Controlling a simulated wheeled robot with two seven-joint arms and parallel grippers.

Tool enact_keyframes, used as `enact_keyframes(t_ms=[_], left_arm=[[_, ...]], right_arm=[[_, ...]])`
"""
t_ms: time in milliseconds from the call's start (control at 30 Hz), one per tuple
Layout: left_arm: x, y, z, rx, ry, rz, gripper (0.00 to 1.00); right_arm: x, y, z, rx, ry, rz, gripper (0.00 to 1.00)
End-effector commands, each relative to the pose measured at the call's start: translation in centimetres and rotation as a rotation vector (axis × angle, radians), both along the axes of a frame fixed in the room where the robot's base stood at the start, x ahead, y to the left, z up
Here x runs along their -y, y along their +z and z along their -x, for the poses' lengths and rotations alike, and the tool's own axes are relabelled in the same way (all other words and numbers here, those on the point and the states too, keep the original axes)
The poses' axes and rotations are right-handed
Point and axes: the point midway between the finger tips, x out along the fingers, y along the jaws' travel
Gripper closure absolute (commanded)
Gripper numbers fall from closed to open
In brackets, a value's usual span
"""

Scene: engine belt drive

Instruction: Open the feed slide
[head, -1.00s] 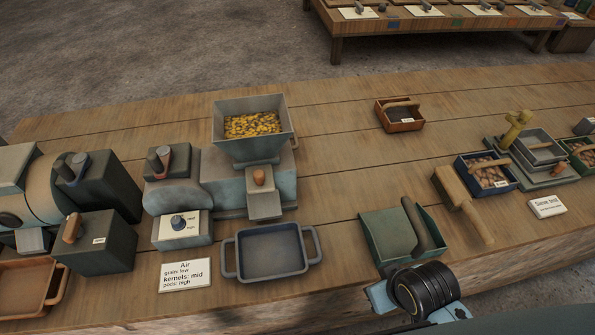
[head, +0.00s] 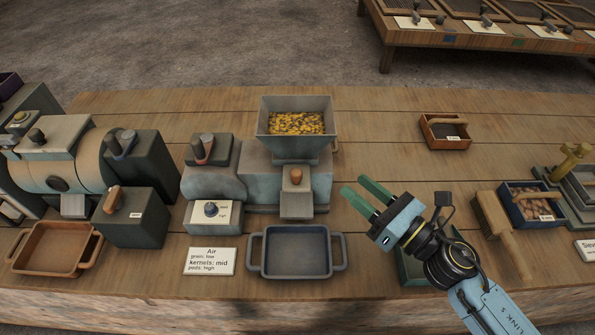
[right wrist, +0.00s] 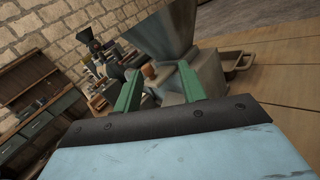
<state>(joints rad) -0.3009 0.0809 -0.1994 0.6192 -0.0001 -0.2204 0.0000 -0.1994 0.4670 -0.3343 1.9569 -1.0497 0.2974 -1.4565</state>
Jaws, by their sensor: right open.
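The feed slide (head: 297,203) is a grey plate with an orange-brown knob (head: 296,176), on the front of the blue-grey machine below a hopper (head: 295,140) of yellow kernels. My right gripper (head: 361,199) has two green fingers, spread apart and empty. It hovers to the right of the slide, pointing left toward it, and does not touch it. In the right wrist view the knob (right wrist: 149,71) shows between the green fingers, beyond their tips, with the hopper (right wrist: 165,33) above. My left gripper is not in view.
A blue-grey tray (head: 296,252) with handles stands below the slide, beside a white "Air" card (head: 212,261). A dial box (head: 212,217) is left of the slide. A green bin (head: 412,265) lies partly behind my right arm.

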Motion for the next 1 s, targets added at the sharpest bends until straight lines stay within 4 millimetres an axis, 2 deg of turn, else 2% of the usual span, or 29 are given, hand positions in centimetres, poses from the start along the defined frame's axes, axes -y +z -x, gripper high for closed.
enact_keyframes(t_ms=[133,333,800,1000], left_arm=[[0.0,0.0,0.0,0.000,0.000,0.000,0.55],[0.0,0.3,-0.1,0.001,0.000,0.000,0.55],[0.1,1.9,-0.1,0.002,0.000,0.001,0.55],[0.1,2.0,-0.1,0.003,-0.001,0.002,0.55]], right_arm=[[-1.2,-1.5,1.2,0.116,0.139,0.177,0.59],[-2.4,-1.9,1.1,0.156,0.186,0.230,0.59],[-9.9,-1.8,-4.4,0.152,0.182,0.224,0.59],[-11.8,-1.9,-5.8,0.152,0.180,0.226,0.59]])
